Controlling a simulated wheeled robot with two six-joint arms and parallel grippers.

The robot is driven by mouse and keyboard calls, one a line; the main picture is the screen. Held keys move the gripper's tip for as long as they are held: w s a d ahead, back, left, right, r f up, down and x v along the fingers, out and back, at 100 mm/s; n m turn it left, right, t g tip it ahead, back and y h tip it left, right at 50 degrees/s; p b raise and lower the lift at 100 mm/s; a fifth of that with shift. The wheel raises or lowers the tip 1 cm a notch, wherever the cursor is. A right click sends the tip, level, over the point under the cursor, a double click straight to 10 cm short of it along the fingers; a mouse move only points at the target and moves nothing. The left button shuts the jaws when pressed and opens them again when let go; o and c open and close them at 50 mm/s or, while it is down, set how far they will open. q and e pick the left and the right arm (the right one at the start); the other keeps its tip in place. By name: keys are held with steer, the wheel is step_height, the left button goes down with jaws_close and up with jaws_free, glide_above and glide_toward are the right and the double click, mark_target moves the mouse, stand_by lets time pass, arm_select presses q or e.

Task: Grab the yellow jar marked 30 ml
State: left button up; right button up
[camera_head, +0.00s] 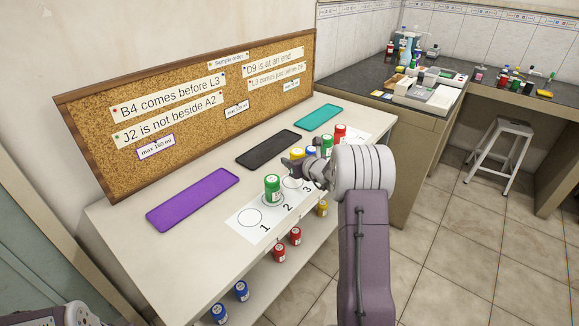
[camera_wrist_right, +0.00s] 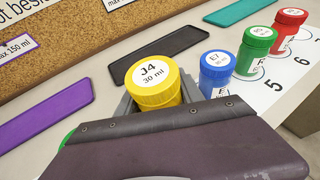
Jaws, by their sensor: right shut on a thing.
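The yellow jar (camera_wrist_right: 155,85) has a white lid label reading "J4 30 ml" in the right wrist view. It also shows in the head view (camera_head: 297,152), partly hidden by my right gripper. My right gripper (camera_head: 304,163) is shut on this jar, with its jaws around the jar's body. The jar is upright or nearly so; I cannot tell whether its base touches the bench. My left gripper is not in view.
A green jar (camera_head: 272,187) stands on the numbered strip (camera_head: 240,226) beside empty circle 1. Blue (camera_wrist_right: 216,70), green (camera_wrist_right: 254,50) and red (camera_wrist_right: 286,33) jars stand close beyond the yellow one. Purple (camera_head: 193,199), black (camera_head: 268,149) and teal (camera_head: 318,117) mats lie empty behind.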

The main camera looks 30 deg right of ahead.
steer(key=s+d+r+p, duration=0.2)
steer(key=s+d+r, duration=0.4)
steer(key=s+d, duration=0.1)
steer(key=shift+s+d, duration=0.15)
